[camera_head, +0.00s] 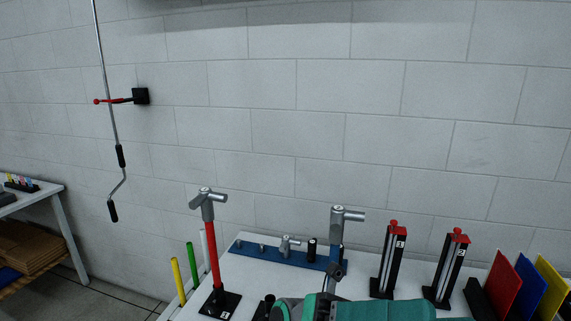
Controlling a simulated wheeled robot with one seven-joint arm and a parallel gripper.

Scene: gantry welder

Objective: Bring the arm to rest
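My arm (385,310), teal with grey parts, shows at the bottom edge of the head view, low in front of the white table (250,284). Only part of it is in the picture. I cannot make out my gripper's fingers, so nothing shows whether it holds anything. The arm hides part of the table's front and the foot of a grey T-headed post (338,235) behind it. A small dark joint on a thin rod shows just above the arm; I cannot tell what it belongs to.
A red T-headed post (211,250) stands left of my arm, near yellow and green rods. A blue rack (263,250) lies behind. Two red-capped black stands (390,260) (448,265) and coloured panels (503,285) are right. A crank rod (107,90) hangs by the wall.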

